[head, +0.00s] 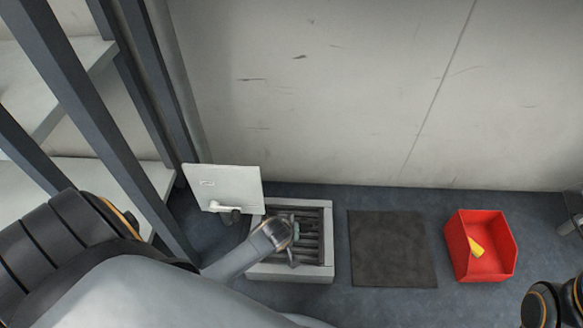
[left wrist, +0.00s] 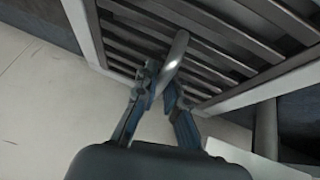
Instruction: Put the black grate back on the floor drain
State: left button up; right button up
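The black grate (head: 312,222), a set of dark parallel slats, shows inside the pale grey frame of the floor drain (head: 328,240) in the head view. My left gripper (head: 292,240) is over it and hides part of the slats. In the left wrist view the slats (left wrist: 225,40) lie within the pale frame, and a curved metal handle (left wrist: 180,48) stands out from them. My left gripper's fingers (left wrist: 160,88) are closed on both sides of this handle. I cannot tell whether the grate is fully seated. My right gripper is out of view.
A white panel with a handle (head: 222,182) stands left of the drain, near dark shelf posts (head: 160,90). A dark mat (head: 391,249) lies right of the drain. Farther right is a red bin (head: 497,262) holding a yellow object (head: 475,247). A wall (head: 330,100) closes the back.

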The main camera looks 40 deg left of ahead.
pick_arm(q)
jog(key=o, duration=0.5)
jog(key=shift+c, duration=0.2)
jog(key=v, duration=1.2)
